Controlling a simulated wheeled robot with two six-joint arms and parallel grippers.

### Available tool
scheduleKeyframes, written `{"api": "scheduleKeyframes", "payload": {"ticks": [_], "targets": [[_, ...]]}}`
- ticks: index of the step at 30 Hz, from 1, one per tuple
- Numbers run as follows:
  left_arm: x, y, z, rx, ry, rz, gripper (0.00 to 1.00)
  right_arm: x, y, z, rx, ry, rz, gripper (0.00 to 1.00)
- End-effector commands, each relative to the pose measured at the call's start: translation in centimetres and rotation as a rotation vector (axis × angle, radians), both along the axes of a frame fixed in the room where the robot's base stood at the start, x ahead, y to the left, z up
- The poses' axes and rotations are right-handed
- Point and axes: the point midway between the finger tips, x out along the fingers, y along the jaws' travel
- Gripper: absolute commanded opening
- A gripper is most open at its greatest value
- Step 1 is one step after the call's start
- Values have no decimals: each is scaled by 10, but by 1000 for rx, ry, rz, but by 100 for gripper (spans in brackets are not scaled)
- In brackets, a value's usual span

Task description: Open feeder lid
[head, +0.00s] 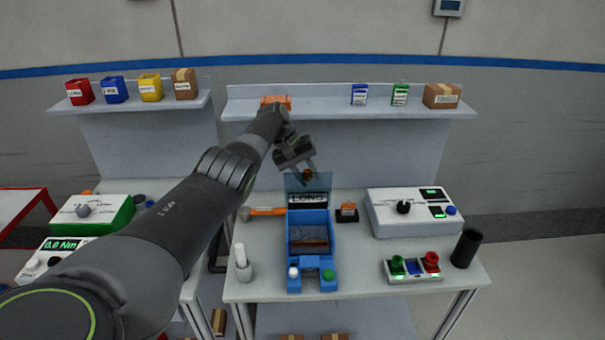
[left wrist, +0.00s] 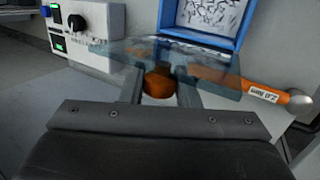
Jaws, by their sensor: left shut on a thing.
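The blue feeder (head: 325,245) stands on the middle table with its tray uncovered toward the front. Its clear lid (head: 294,183) is tilted up at the back, above the LONG label. My left gripper (head: 307,172) reaches in from behind and above and is shut on the lid's brown-orange knob. In the left wrist view the knob (left wrist: 158,84) sits between the fingers, with the clear lid (left wrist: 215,76) spread beyond it. The feeder's blue rim (left wrist: 241,32) shows behind, with small pieces inside. My right gripper is in neither view.
An orange-handled tool (head: 266,211) lies left of the feeder; a small orange-and-black item (head: 347,212) is at its right. A white control box (head: 422,216), a button panel (head: 413,268) and a black cup (head: 466,248) stand farther right. A shelf (head: 330,105) runs behind.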

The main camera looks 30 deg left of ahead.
Motion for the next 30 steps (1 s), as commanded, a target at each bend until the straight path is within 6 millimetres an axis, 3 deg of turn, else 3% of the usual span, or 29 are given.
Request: {"api": "scheduleKeyframes", "payload": {"ticks": [17, 18, 22, 30], "targets": [[-2, -6, -2, -14, 27, 4, 0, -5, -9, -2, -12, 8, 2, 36], [-2, -6, -2, -14, 27, 4, 30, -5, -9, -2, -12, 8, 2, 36], [-2, -6, -2, -14, 27, 3, 47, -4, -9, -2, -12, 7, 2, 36], [-2, -6, -1, -13, 25, 2, 49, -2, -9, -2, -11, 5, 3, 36]]}}
